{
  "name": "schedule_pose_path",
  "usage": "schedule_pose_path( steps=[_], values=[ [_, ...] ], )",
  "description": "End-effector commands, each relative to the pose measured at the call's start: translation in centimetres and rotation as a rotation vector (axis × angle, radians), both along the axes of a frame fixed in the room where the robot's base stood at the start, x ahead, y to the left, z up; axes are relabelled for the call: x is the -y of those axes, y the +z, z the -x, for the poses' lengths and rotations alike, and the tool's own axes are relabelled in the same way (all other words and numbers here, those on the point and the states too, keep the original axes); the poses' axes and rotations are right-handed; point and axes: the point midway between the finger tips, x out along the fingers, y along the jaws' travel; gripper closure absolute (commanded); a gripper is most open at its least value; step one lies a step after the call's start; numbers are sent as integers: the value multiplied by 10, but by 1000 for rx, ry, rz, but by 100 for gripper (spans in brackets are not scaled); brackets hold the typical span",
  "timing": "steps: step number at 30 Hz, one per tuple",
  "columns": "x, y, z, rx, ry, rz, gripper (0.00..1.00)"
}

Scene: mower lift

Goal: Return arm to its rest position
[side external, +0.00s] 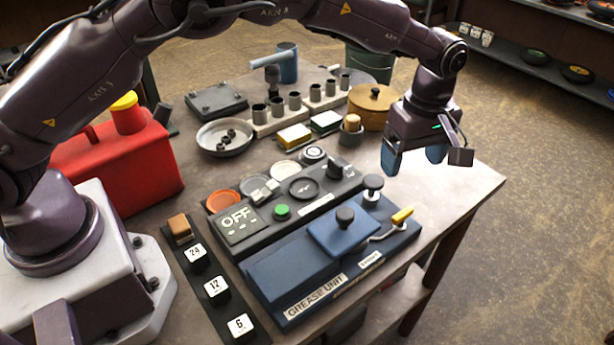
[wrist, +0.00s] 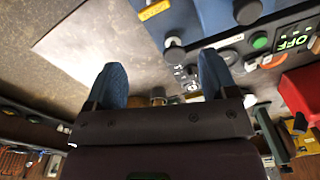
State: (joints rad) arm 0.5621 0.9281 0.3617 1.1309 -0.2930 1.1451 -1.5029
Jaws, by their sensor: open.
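My gripper (side external: 413,158) is open with nothing between its blue fingers. In the side external view it hangs above the right part of the workbench, clear of the bench top and to the right of a small cylinder with a wooden top (side external: 352,124). In the wrist view its two blue fingertips (wrist: 160,78) stand apart. My arm reaches across the top of the side external view from the base at the left. The blue grease unit (side external: 290,270) with its yellow-tipped lever (side external: 402,216) sits on the bench, in front of the gripper.
A control panel (side external: 240,228) showing OFF lies behind the grease unit. A red can (side external: 120,165) stands near my base. A row of metal cups (side external: 294,102), a round bowl (side external: 226,137) and a round wooden box (side external: 373,104) stand farther back. The bench's right corner (side external: 470,185) is bare.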

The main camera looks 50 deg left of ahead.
Motion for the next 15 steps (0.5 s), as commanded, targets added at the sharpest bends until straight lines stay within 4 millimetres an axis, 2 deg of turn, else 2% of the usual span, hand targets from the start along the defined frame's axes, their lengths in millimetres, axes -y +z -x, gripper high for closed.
schedule_pose_path(
  steps=[2,5,11,15],
  values=[
    [-8,-7,13,-32,-135,-10,21],
    [-23,4,28,-45,-309,0,21],
    [-61,48,69,-22,-651,45,21],
    [-89,83,107,29,-881,63,21]
  ],
)
